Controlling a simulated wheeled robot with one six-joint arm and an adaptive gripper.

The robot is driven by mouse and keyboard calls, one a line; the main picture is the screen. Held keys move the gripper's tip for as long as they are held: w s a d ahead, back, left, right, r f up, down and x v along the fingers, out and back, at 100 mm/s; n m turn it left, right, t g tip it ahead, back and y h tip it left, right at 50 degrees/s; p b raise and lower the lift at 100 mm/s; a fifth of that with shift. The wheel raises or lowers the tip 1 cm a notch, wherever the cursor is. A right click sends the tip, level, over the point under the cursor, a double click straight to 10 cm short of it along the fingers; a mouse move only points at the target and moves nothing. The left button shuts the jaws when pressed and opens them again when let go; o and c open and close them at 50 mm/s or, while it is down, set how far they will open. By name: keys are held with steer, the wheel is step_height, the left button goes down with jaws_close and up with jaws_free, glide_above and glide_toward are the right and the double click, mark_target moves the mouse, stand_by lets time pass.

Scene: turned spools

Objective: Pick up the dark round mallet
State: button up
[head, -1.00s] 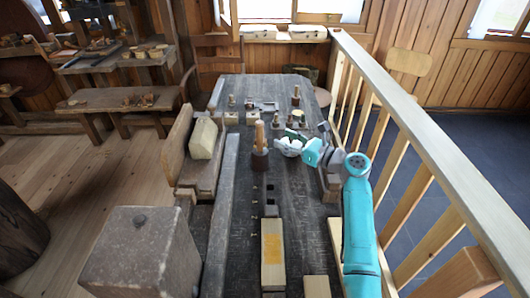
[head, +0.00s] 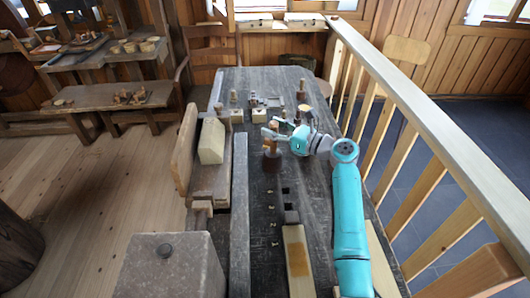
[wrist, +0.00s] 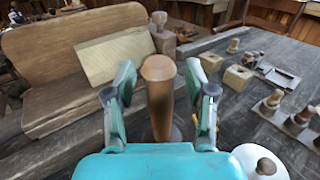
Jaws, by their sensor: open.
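The dark round mallet (head: 271,164) stands head down on the bench, its lighter wooden handle pointing up. In the wrist view the handle (wrist: 159,98) rises between the fingers of my gripper (wrist: 160,88). The fingers are open, one on each side, with gaps between them and the handle. In the head view my gripper (head: 271,137) is at the handle's height, reaching in from the right. The mallet's dark head is mostly hidden behind my gripper in the wrist view.
A pale wooden block (head: 211,141) sits left of the mallet against a brown board (head: 185,147). Small turned pieces on blocks (wrist: 239,78) stand farther back. A stone-like block (head: 168,266) is at the front. A wooden railing (head: 430,125) runs along the right.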

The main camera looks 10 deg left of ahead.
steer(key=shift+a, duration=0.1)
jaws_close()
